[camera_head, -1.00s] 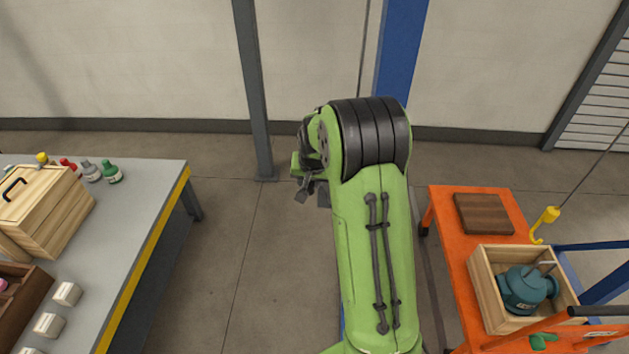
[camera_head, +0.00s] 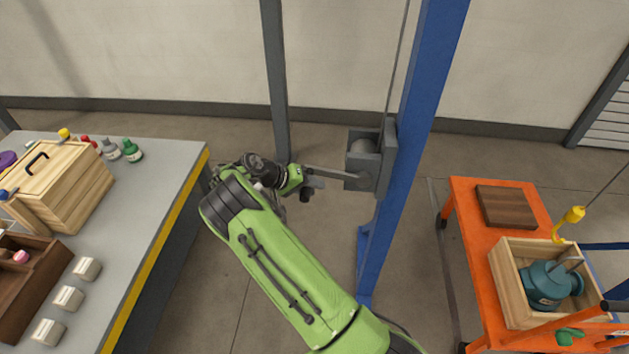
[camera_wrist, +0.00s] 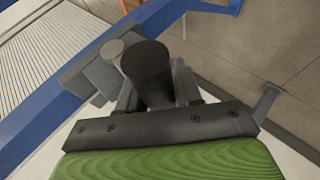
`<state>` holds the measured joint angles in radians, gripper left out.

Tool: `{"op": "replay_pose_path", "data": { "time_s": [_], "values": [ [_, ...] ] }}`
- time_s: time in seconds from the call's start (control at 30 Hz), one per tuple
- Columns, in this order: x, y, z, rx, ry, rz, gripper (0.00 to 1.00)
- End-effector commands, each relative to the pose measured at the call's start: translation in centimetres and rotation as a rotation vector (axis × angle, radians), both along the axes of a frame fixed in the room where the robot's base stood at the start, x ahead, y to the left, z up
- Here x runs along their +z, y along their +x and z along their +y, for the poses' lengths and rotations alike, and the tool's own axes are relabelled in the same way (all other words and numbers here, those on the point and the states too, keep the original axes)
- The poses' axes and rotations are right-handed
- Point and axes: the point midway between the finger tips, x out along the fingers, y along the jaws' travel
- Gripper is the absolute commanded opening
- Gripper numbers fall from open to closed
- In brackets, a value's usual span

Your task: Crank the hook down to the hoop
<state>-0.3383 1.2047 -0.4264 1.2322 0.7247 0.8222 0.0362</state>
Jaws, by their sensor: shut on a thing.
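My gripper (camera_head: 311,186) is shut on the crank handle (camera_wrist: 148,68), a dark round grip between the fingers in the wrist view. The crank arm (camera_head: 336,173) runs left from the grey winch (camera_head: 369,160) on the blue post. In the head view the grip is largely hidden by my gripper. The yellow hook (camera_head: 572,218) hangs on a thin cable at the right, above the back edge of the wooden crate. The teal pump (camera_head: 548,287) sits in that crate. A thin grey hoop (camera_head: 571,263) stands on its top. The hook is above and apart from the hoop.
The blue post (camera_head: 415,120) stands close beside the winch. An orange cart (camera_head: 470,235) carries the crate (camera_head: 510,285) and a brown board (camera_head: 505,206). A grey workbench (camera_head: 150,190) with boxes and bottles is at left. Open floor lies between.

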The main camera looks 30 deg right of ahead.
Motion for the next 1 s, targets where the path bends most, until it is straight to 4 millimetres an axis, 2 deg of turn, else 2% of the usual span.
{"op": "replay_pose_path", "data": {
  "time_s": [0.03, 0.1, 0.5, 0.7, 1.0],
  "values": [
    [-1.6, 0.1, 0.2, 0.005, -0.041, 0.029, 0.00],
    [-2.6, 0.1, 0.2, 0.005, -0.097, 0.067, 0.00],
    [-7.3, -0.5, -0.6, -0.003, -0.113, 0.082, 0.00],
    [-8.6, -0.8, -1.1, -0.006, -0.112, 0.083, 0.00],
    [-9.3, -1.1, -1.6, -0.009, -0.114, 0.082, 0.00]
  ]
}}
